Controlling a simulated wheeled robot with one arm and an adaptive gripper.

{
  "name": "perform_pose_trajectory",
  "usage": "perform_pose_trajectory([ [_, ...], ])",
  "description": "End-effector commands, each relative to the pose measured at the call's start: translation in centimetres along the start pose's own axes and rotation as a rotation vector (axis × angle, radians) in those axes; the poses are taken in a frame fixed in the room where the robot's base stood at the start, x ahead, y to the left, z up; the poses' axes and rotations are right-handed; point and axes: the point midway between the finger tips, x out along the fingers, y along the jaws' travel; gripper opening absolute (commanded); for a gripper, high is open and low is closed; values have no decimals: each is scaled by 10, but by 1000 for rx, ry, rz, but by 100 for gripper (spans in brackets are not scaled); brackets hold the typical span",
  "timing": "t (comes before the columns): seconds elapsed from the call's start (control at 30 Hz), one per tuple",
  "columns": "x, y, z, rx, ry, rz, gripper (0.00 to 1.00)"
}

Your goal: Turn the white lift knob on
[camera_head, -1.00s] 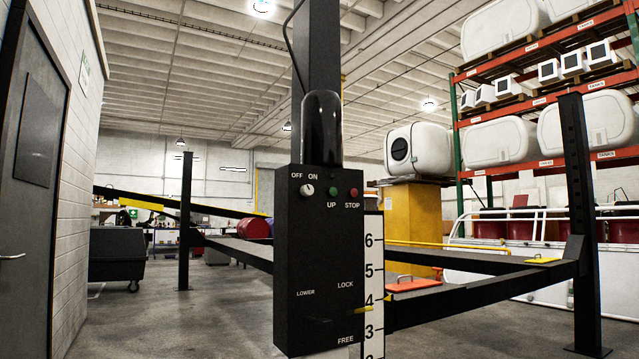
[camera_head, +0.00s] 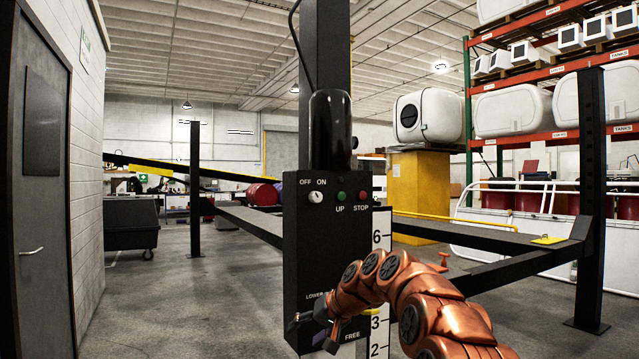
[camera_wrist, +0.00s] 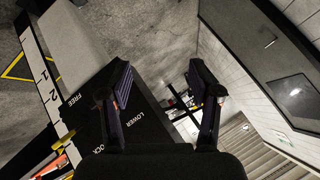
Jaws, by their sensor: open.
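The white lift knob (camera_head: 315,197) is a small round knob on the upper left of the black control box (camera_head: 300,240), under the OFF and ON labels. Its dark mark is small, and I cannot tell for sure which label it points to. The green UP button (camera_head: 340,196) and red STOP button (camera_head: 363,196) sit to its right. My gripper (camera_head: 309,325) is open and empty, well below the knob, at the lower part of the box by the LOWER and FREE labels. In the wrist view my gripper (camera_wrist: 165,90) shows two spread fingers, with the box's lower face at the left; the knob is not seen there.
A white number scale (camera_head: 380,335) runs down the box's right side. The dark lift post (camera_head: 326,50) rises behind the box. A grey door (camera_head: 38,200) is at the left, with open floor (camera_head: 190,300) between. Lift rails (camera_head: 520,265) extend to the right.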

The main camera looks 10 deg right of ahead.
Motion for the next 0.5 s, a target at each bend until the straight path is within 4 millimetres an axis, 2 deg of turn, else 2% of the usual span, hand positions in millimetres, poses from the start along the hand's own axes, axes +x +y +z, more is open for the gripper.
perform_pose_trajectory([
  [0.03,-8,-5,-29,2,40,-10,63],
  [0.2,-24,-8,-103,6,174,-46,63],
  [0.5,-64,-9,-210,-26,409,-75,63],
])
